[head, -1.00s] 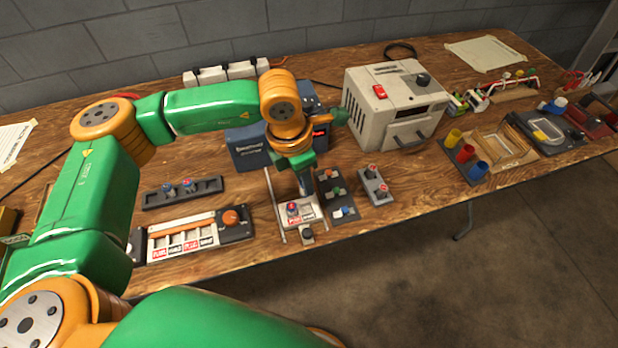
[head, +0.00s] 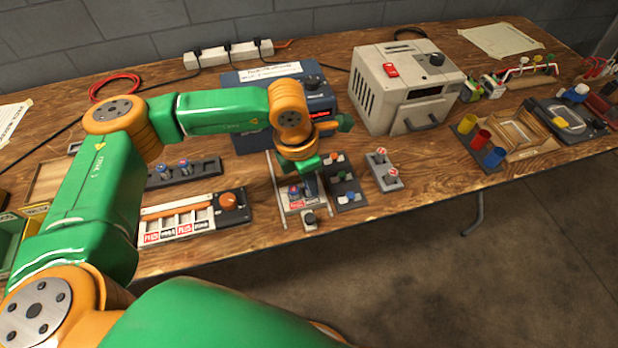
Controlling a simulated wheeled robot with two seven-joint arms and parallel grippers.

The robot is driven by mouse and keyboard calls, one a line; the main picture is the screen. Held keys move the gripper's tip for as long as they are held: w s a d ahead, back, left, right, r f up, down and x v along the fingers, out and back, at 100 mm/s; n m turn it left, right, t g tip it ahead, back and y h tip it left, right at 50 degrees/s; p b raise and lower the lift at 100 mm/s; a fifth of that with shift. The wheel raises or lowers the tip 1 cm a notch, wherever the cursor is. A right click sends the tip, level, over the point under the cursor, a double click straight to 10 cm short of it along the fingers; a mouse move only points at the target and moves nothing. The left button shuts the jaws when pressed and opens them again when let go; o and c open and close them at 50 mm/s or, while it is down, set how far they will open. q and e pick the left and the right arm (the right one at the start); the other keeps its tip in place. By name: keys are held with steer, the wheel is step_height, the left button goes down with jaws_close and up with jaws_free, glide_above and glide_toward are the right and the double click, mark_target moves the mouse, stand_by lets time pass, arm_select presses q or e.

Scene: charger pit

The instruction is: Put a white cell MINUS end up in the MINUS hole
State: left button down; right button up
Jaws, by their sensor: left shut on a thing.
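The pit (head: 311,206) is a small grey block with red and dark labels on its front, between two pale rails. A cell (head: 294,191) with a blue and red top stands at its left hole, behind the red label. My left gripper (head: 311,186) points down over the right part of the pit, beside that cell. It is shut on a cell that my gripper and wrist hide, so its colour, its upper end and whether it touches the hole cannot be told. A grey rack (head: 386,180) with two red-and-white-topped cells stands to the right. My right gripper is not in view.
A dark rack (head: 346,202) with several coloured tops stands close right of the pit. A dark rack (head: 203,170) with two blue-topped cells and a labelled tray (head: 176,238) lie left. A blue box (head: 245,133) and a beige charger (head: 405,90) stand behind.

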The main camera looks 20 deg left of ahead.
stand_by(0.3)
arm_select(q)
steer(key=shift+f+b, duration=0.25)
steer(key=shift+b, duration=0.1)
stand_by(0.6)
steer(key=c, duration=0.6)
jaws_free()
steer(key=shift+r+p, duration=2.25)
steer(key=shift+r, duration=1.3)
